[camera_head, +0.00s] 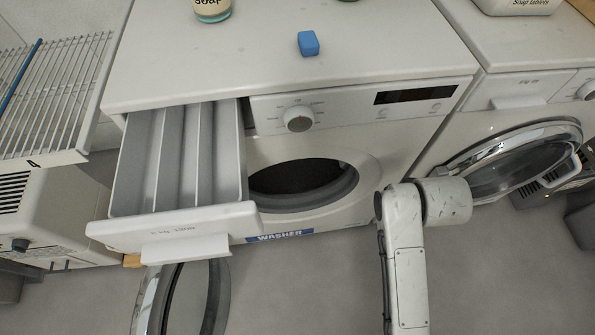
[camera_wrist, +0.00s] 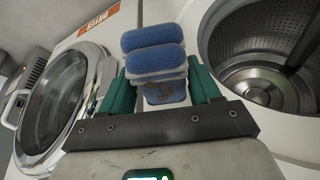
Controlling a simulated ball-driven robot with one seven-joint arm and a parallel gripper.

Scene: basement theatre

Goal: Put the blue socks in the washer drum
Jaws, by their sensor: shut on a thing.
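The blue socks (camera_wrist: 153,62), a rolled bundle, are gripped between the green fingers of my gripper (camera_wrist: 160,88) in the wrist view. A metal drum (camera_wrist: 255,45) opens right of the socks there; I cannot tell whose drum it is. In the head view, the washer (camera_head: 335,110) stands in the middle with a blue label. Its dark drum opening (camera_head: 303,178) is uncovered, and its round door (camera_head: 185,300) hangs open below. My arm stands in front at the right. My gripper and the socks do not show in the head view.
The washer's drawer (camera_head: 175,165) is pulled out, left of the drum opening. A second machine's open round door (camera_head: 512,160) is at the right. An orange dryer label (camera_wrist: 100,20) shows in the wrist view. A small blue block (camera_head: 308,43) lies on the washer top. A rack (camera_head: 50,95) is left.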

